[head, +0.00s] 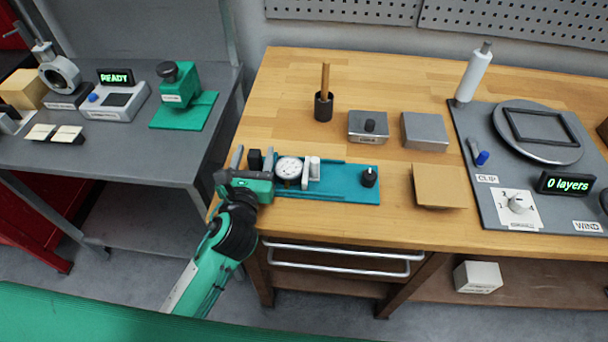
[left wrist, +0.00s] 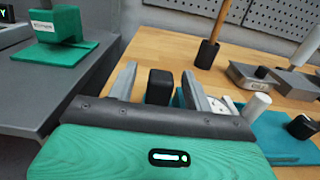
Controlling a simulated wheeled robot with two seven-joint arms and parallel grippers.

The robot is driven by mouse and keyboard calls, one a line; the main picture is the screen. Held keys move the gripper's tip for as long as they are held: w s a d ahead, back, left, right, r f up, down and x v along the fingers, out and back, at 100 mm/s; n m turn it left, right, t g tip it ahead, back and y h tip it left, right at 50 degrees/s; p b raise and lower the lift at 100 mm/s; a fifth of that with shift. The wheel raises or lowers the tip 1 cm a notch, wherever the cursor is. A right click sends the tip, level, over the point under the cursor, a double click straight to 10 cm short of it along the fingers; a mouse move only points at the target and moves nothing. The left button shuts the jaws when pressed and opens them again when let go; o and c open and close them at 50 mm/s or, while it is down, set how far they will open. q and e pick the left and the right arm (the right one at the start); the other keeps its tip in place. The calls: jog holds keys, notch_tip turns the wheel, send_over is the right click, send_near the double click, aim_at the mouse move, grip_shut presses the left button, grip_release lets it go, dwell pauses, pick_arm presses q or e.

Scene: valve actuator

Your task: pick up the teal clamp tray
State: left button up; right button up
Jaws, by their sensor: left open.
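The teal clamp tray (head: 340,188) lies on the front left of the wooden bench. It carries a round white dial gauge (head: 289,168), a white cylinder (head: 315,167) and a black knob (head: 369,176) at its right end. A black upright block (head: 255,160) stands at its left end. My left gripper (head: 253,156) is open there, with one grey finger on each side of the black block. The left wrist view shows the black block (left wrist: 160,86) between the spread fingers, with a gap on either side. The gripper hides the tray's left end. My right gripper is in neither view.
Behind the tray are a black cup with a wooden stick (head: 324,106) and a grey metal box (head: 368,127). A tan square (head: 439,186) lies to its right. A grey side table (head: 120,155) stands left. Bare wood (head: 285,105) lies behind the tray.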

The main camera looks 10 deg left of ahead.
pick_arm(q)
jog(key=shift+w, duration=1.1)
grip_shut()
jog(key=shift+r, duration=0.1)
